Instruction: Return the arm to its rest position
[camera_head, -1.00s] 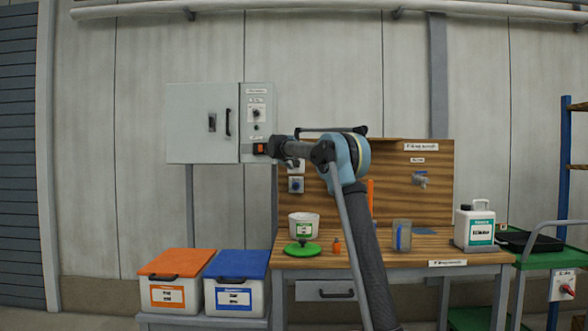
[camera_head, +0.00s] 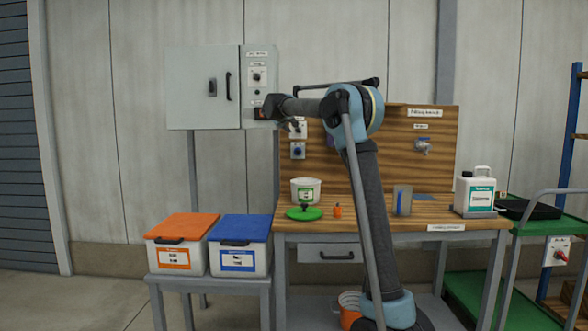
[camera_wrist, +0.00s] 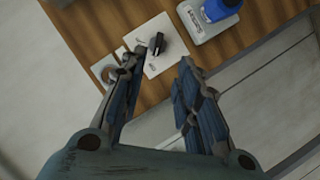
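My arm stands in front of the bench, with its elbow raised and its forearm reaching left. My gripper (camera_head: 289,125) hangs at the forearm's end, near the right edge of the grey cabinet, small and partly hidden in the head view. In the wrist view my gripper (camera_wrist: 160,68) has its two fingers spread with an empty gap between them. Beyond the fingertips are a white plate with a black knob (camera_wrist: 157,44) and a blue knob on a grey base (camera_wrist: 218,9), both on the wooden board. Nothing is held.
The grey cabinet (camera_head: 203,88) is left of the wrist. The bench (camera_head: 365,218) carries a white tub (camera_head: 306,185), a green disc (camera_head: 304,214), a small orange bottle (camera_head: 337,211), a clear beaker (camera_head: 402,201) and a white canister (camera_head: 475,193). Orange-lidded (camera_head: 180,228) and blue-lidded (camera_head: 240,228) boxes stand left.

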